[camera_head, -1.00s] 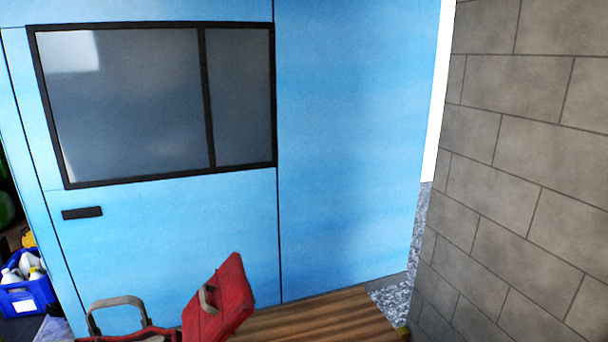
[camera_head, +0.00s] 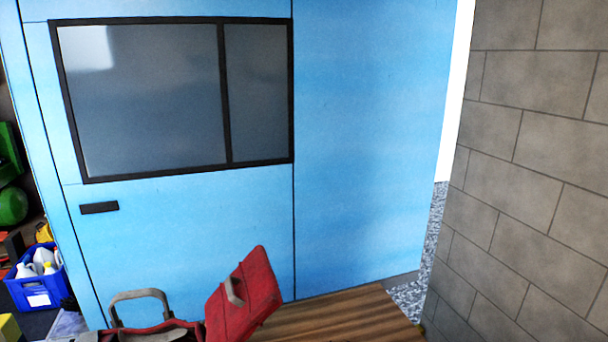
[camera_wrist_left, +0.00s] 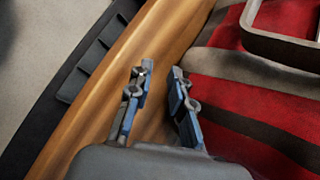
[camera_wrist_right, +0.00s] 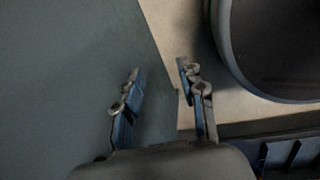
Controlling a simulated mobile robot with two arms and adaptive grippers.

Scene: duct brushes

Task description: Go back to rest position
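My left gripper (camera_wrist_left: 158,85) shows in the left wrist view with its two fingers apart and nothing between them. It is over a wooden surface (camera_wrist_left: 110,80), beside a red and grey item (camera_wrist_left: 260,90) with a handle. My right gripper (camera_wrist_right: 162,80) shows in the right wrist view, also with its fingers apart and empty, over a grey and beige floor area. Neither gripper shows in the head view. No duct brush can be made out.
A blue crate (camera_head: 38,290) with bottles is at left.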

